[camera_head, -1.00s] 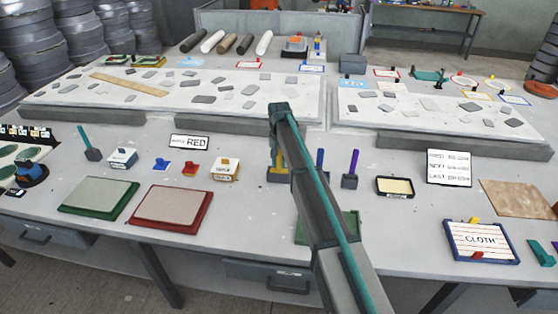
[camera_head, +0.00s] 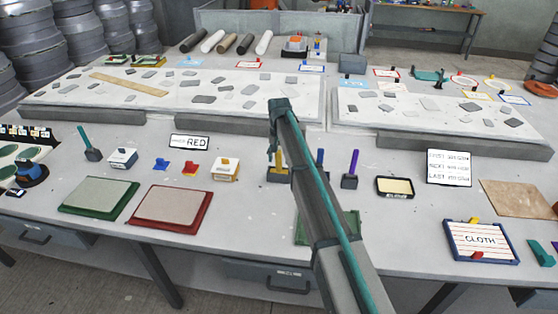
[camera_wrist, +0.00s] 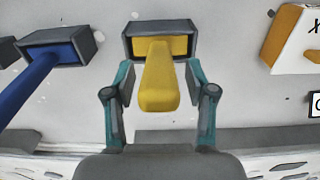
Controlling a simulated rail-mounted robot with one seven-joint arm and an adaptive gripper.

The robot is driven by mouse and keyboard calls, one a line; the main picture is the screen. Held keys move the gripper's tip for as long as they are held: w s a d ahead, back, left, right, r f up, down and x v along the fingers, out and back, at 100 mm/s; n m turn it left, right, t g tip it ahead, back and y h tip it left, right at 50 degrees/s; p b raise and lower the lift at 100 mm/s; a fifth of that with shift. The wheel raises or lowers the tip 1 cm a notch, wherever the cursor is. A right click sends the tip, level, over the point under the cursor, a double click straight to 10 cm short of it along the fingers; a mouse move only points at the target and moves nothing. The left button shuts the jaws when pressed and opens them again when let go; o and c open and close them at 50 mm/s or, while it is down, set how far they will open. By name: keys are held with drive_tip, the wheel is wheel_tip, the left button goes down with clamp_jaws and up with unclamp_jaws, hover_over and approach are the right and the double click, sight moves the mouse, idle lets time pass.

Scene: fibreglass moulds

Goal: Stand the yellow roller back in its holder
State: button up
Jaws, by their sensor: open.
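The yellow roller (camera_wrist: 160,82) stands in its dark grey box-shaped holder (camera_wrist: 128,40), with its handle pointing toward the wrist camera. In the head view, the yellow roller (camera_head: 279,159) and its holder (camera_head: 278,177) are partly hidden behind my arm. My gripper (camera_wrist: 160,85) is open, with one teal finger on each side of the yellow handle. Gaps show between the fingers and the handle. In the head view my gripper (camera_head: 273,152) is just above the holder, and its fingertips are hard to make out.
A blue roller (camera_wrist: 30,85) stands in a holder beside it, and a purple roller (camera_head: 353,162) stands farther right. A white and orange box (camera_head: 225,170) is to the left. A green-rimmed board (camera_head: 302,232) lies in front, partly behind my arm. Bare table surrounds the holders.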

wheel_tip(320, 180, up, 10)
drive_tip(key=shift+r, duration=0.25)
